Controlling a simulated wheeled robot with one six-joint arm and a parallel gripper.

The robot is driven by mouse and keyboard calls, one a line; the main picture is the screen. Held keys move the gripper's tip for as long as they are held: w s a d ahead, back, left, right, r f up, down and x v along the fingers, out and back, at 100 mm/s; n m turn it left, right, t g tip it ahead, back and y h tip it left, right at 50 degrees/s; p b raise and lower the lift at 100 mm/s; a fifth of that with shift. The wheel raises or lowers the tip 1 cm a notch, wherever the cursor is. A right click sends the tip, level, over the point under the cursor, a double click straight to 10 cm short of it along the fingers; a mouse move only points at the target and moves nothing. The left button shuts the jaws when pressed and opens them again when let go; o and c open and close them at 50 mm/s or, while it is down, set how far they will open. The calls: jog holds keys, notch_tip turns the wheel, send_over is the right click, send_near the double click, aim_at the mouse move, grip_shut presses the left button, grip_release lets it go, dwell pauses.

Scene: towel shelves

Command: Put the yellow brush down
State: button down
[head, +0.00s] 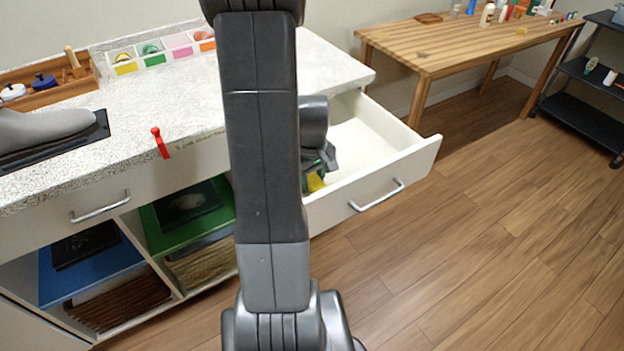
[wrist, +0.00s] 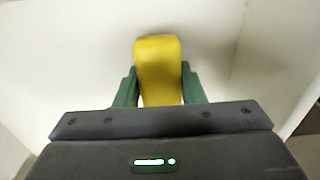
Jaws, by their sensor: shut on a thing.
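The yellow brush (wrist: 158,62) is between the green fingers of my gripper (wrist: 158,88) in the wrist view. The fingers touch it on both sides, and its lower end is hidden by the gripper body. In the head view a small yellow part of the brush (head: 315,182) shows beside my arm. My gripper (head: 322,165) is at the open drawer (head: 415,158), near its left part, pointing downward. The pale drawer interior lies behind the brush in the wrist view. I cannot tell whether the brush touches the drawer floor.
A speckled counter (head: 185,105) stands above the drawer, with a red item (head: 160,143) near its edge and a compartment tray (head: 153,52) at the back. A wooden table (head: 465,45) stands at the back right. The floor at right is clear.

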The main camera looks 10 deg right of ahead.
aim_at(310, 178)
jog(key=shift+f, duration=0.35)
jog(key=c, duration=0.9)
grip_release()
jog(key=shift+r, duration=0.1)
jog(key=shift+r, duration=0.45)
jog(key=r, duration=0.4)
jog(key=r+p, duration=0.1)
jog(key=r, duration=0.8)
jog(key=shift+s+a+r+p, duration=0.1)
jog(key=shift+a+r+p, duration=0.2)
jog(key=shift+p, duration=0.1)
jog(key=shift+f, duration=0.1)
jog(key=f, duration=0.4)
jog(key=f+b, duration=0.1)
jog(key=f, duration=0.8)
jog(key=shift+d+f+b, duration=0.3)
jog(key=shift+f, duration=0.05)
jog(key=shift+f, duration=0.15)
